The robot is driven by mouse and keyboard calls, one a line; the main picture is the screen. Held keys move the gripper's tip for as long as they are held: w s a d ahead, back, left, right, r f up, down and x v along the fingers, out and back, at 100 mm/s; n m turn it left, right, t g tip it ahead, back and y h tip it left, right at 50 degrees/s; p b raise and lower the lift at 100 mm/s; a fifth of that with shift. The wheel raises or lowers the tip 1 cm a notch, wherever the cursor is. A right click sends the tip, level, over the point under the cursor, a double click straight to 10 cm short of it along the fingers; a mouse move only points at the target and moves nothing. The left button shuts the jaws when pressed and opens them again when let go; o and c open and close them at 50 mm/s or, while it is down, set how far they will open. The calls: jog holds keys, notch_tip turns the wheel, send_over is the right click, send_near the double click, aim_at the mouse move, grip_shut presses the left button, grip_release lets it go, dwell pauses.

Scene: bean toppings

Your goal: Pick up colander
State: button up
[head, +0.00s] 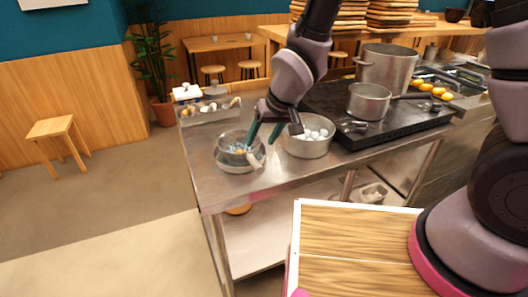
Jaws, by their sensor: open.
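The colander appears to be the grey metal bowl (228,143) at the left end of the steel counter, with something bluish and orange inside. It sits in or on a wider, shallow metal dish (230,166). My gripper (262,141) points down with its two green fingers apart. It is at the colander's right side, with the left finger close to the rim. I cannot tell whether it touches. Nothing shows held between the fingers.
A metal pan of white eggs (306,149) stands just right of my gripper. A black stove (395,125) holds a saucepan (368,104) and a tall pot (386,70). A tray (207,113) with small items lies behind. The counter's front left is clear.

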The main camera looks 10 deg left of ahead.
aim_at(252, 156)
jog(key=shift+x, duration=5.45)
jog(key=shift+a+r, duration=0.1)
grip_shut()
